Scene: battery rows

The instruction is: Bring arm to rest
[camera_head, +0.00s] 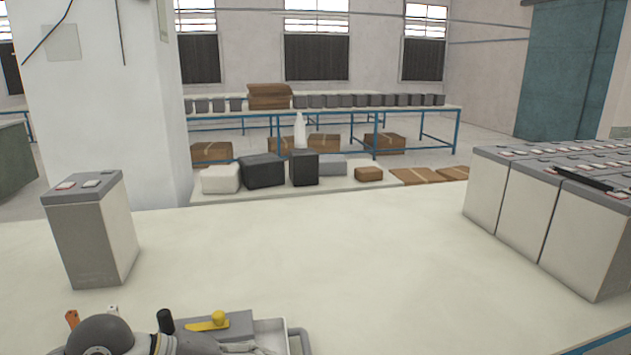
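Neither of my grippers shows in the head view. A grey rounded shape (98,335) is cut off by the bottom edge at the left; I cannot tell whether it is part of my arm. A single battery cell (92,235), pale with a grey top, stands upright on the cream table (320,250) at the left. A row of similar battery cells (540,220) stands close together at the right, with a dark bar (583,179) lying on their tops.
A tray (293,335) at the bottom left holds a yellow-handled tool (213,322) and a black cylinder (166,321). The table's middle is clear. Behind it are boxes (262,171), a white pillar (110,95) and a long bench (400,108) with small dark blocks.

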